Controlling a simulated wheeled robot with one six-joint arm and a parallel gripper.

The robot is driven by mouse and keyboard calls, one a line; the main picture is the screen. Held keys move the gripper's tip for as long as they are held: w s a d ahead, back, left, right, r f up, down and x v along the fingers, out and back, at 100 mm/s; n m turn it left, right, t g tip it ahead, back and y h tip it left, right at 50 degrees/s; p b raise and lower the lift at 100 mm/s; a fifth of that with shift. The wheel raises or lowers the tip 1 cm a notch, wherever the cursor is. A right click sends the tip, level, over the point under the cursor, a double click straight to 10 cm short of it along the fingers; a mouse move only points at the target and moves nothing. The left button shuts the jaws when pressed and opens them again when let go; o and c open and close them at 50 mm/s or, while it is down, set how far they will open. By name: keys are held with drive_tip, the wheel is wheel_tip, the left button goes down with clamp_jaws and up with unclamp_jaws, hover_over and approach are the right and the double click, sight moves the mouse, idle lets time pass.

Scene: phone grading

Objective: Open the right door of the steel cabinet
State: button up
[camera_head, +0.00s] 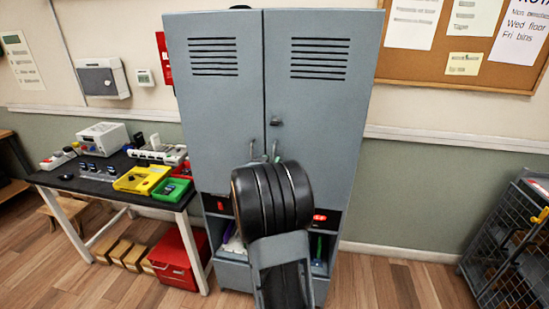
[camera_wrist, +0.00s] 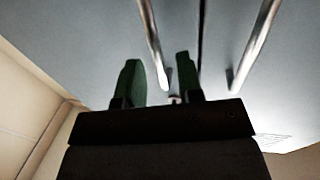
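The grey steel cabinet (camera_head: 220,110) stands ahead with both upper doors shut. The right door (camera_head: 320,110) has a vertical bar handle (camera_head: 275,147) and a small lock (camera_head: 276,121) above it. The left door's handle (camera_head: 252,150) is just across the seam. My gripper (camera_head: 268,158) is in front of the handles, mostly hidden by my wrist in the head view. The wrist view seems upside down; its left bar, apparently the right door's handle (camera_wrist: 152,40), ends between my green fingers (camera_wrist: 158,82). They are apart; contact cannot be told. The other bar (camera_wrist: 255,45) is outside them.
A workbench (camera_head: 100,180) with a yellow tray (camera_head: 140,180) and a green tray (camera_head: 170,189) stands left of the cabinet, a red box (camera_head: 178,258) below. A dark wire cart (camera_head: 510,235) is at the far right. Floor between cabinet and cart is clear.

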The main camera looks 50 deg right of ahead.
drive_tip(key=shift+x, duration=1.35)
drive_tip(key=shift+c, duration=0.3)
clamp_jaws()
